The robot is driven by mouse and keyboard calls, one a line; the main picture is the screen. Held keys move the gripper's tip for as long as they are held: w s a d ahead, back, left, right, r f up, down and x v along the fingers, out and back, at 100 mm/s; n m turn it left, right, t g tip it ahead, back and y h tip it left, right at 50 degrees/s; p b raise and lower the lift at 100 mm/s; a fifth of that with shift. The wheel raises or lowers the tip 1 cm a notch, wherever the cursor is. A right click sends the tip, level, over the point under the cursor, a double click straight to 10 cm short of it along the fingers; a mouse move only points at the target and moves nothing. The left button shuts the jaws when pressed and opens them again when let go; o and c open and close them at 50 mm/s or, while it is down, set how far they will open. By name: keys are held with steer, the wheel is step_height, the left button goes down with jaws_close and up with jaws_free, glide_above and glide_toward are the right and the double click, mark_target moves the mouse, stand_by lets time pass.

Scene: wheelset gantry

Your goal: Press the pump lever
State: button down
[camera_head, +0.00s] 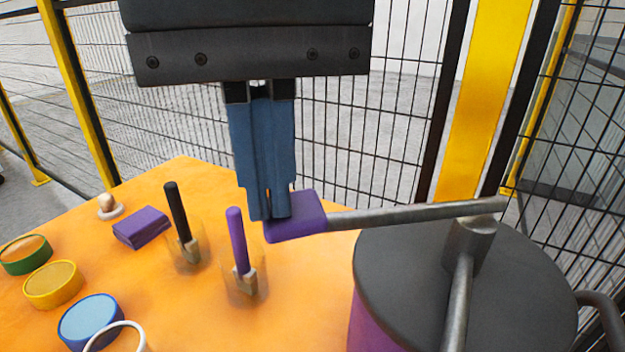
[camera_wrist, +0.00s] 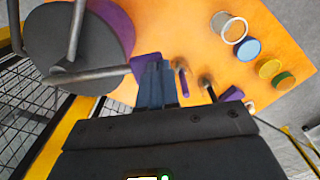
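The pump lever is a grey metal bar (camera_head: 410,212) with a flat purple pad (camera_head: 308,212) at its left end. It joins a post on the dark round lid of the purple pump drum (camera_head: 400,270). The bar is nearly level, and the pad hangs over the orange table. My gripper (camera_head: 268,216) points down with its blue fingers together and nothing visible between them. The fingertips are at the left part of the pad and cover some of it. Contact is not certain. The wrist view also shows the pad (camera_wrist: 144,62) by the fingertips.
Left of the pad, a purple-handled tool (camera_head: 238,240) and a black-handled tool (camera_head: 177,212) stand in clear cups. A purple block (camera_head: 141,228), a small knob (camera_head: 107,206) and several coloured round containers (camera_head: 53,285) are farther left. Mesh fence and a yellow post (camera_head: 478,100) stand behind.

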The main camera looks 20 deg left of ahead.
steer(key=shift+r, duration=2.5)
